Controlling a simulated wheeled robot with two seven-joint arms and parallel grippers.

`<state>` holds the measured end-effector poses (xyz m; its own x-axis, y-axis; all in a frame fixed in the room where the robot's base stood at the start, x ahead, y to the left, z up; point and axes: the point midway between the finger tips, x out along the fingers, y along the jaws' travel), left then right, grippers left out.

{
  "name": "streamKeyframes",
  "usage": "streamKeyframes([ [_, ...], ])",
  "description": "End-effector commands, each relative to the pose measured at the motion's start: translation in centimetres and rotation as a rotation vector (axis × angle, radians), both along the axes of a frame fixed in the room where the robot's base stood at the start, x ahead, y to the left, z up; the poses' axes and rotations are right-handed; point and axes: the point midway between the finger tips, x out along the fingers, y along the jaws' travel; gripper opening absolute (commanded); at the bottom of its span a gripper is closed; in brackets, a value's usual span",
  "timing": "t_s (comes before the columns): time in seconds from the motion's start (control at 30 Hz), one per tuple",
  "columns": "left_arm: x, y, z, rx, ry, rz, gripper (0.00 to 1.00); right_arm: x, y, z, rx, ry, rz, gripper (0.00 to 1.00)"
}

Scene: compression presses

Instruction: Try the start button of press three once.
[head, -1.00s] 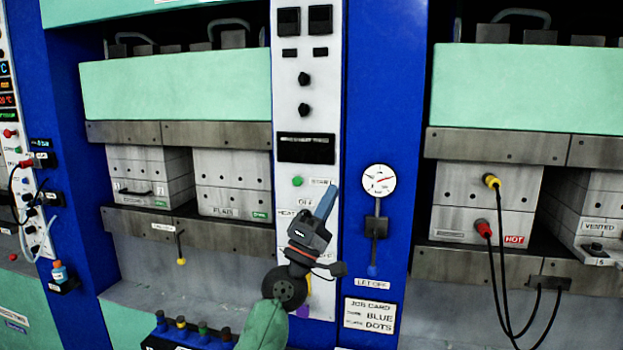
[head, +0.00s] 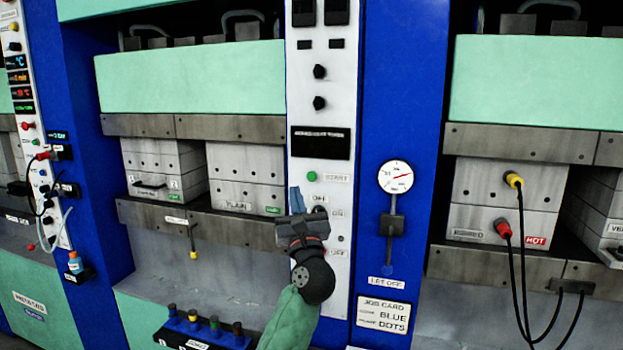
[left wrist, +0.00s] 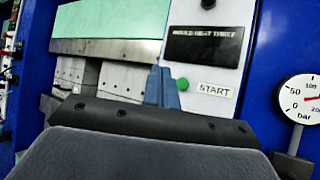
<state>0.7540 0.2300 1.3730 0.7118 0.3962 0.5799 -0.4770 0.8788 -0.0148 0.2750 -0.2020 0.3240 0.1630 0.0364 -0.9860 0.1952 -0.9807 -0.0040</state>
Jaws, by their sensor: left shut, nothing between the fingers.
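The green start button (head: 311,176) sits on the white control panel (head: 319,110), left of a label that reads START in the left wrist view. The button also shows in the left wrist view (left wrist: 183,84). My left gripper (head: 297,198) is shut and empty, its blue fingers pointing up just below and left of the button in the head view. In the left wrist view the fingertips (left wrist: 160,74) are left of the button. I cannot tell the depth gap, but no contact shows. My right gripper is not in view.
A dark display (head: 320,143) is above the button. A gauge (head: 395,177) and lever (head: 391,228) are to the right. Black cables (head: 520,275) hang at the right press. A rack of coloured pegs (head: 205,328) and a job card (head: 383,312) are below.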

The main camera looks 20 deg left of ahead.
Motion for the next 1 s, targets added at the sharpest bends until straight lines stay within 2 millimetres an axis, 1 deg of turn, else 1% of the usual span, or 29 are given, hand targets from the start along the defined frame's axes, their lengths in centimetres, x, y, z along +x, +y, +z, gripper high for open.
streamKeyframes([
  [0.27,0.0,0.0,0.0,0.002,-0.001,0.0,0.0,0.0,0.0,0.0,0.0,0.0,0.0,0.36],
  [0.43,0.8,-0.1,0.0,0.003,-0.002,0.0,0.0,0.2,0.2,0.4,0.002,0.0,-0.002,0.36],
  [0.53,1.8,-0.1,-0.1,0.003,-0.002,0.0,0.0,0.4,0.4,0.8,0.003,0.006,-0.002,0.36],
  [0.9,6.1,-0.2,-0.2,0.004,-0.001,0.002,0.0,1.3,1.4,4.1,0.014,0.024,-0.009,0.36],
  [1.0,7.1,-0.3,0.0,0.004,-0.001,0.001,0.0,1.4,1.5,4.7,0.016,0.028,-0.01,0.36],
])
